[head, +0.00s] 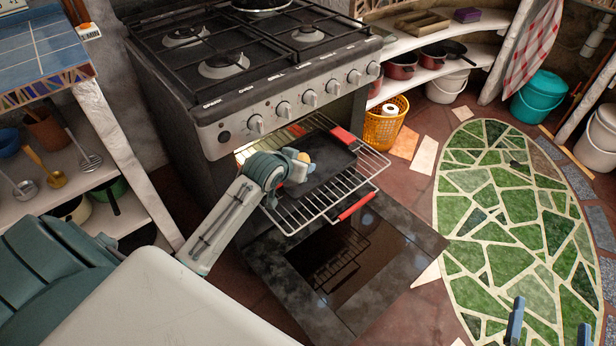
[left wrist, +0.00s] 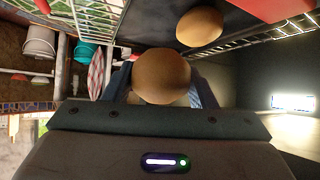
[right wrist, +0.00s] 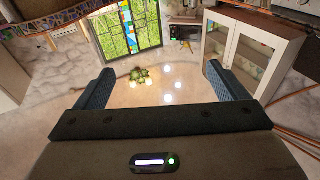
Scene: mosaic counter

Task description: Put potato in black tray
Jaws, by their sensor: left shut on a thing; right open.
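The black tray (head: 326,184), with red handles, sits on the pulled-out wire rack of the open oven. My left gripper (head: 293,170) is over the tray's left part. In the left wrist view a brown potato (left wrist: 160,77) is held between the fingers of my left gripper (left wrist: 160,88). A second potato (left wrist: 200,26) shows beyond it, by the tray and its red handle. In the head view one potato (head: 304,157) shows beside the gripper; I cannot tell which one. My right gripper (head: 550,328) is open and empty, low at the right, away from the oven.
The wire rack (head: 300,212) sticks out over the lowered oven door (head: 345,262). The stove top (head: 240,55) rises above the oven. A yellow basket (head: 382,128) stands to the right. The green mosaic floor (head: 515,215) is clear.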

